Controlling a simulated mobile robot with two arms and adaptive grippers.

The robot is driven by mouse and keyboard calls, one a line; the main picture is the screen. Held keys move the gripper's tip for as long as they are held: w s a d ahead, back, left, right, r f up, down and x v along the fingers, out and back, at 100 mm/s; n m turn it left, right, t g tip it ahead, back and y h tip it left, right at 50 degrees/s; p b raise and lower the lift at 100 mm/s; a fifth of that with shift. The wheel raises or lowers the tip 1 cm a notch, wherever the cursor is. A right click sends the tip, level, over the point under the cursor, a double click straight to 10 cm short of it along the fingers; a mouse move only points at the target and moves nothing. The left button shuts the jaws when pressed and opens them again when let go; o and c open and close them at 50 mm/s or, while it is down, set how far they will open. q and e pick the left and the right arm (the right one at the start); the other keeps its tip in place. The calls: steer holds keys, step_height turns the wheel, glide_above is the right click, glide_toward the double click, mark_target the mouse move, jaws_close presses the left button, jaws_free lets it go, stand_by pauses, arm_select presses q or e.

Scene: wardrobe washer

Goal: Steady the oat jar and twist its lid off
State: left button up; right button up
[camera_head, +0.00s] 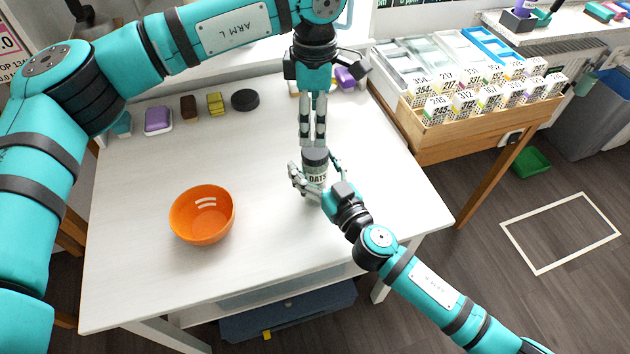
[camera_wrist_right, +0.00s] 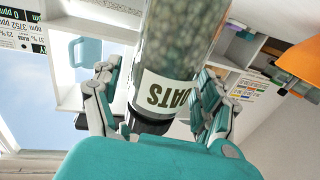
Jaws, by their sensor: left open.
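The oat jar (camera_head: 315,172), labelled OATS with a dark lid (camera_head: 315,155), stands upright on the white table. In the right wrist view the jar (camera_wrist_right: 172,50) appears upside down, its dark lid partly hidden behind my gripper's teal body. My right gripper (camera_head: 317,182) has its fingers on both sides of the jar. The right wrist view shows a gap between the left-hand fingers and the jar, so this gripper looks open around it. My left gripper (camera_head: 312,139) is open and points down just above the lid, with nothing visible between its fingers.
An orange bowl (camera_head: 202,214) stands left of the jar. Small items, including a purple box (camera_head: 158,120) and a black disc (camera_head: 245,100), line the table's back. A wooden rack of numbered cards (camera_head: 480,105) stands to the right. The table's front is clear.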

mark_target(315, 150)
jaws_close()
arm_select(q)
steer(key=m, duration=1.1)
steer(key=shift+m, duration=0.3)
steer(key=m, duration=1)
steer(key=shift+m, duration=0.3)
steer(key=shift+f, duration=4)
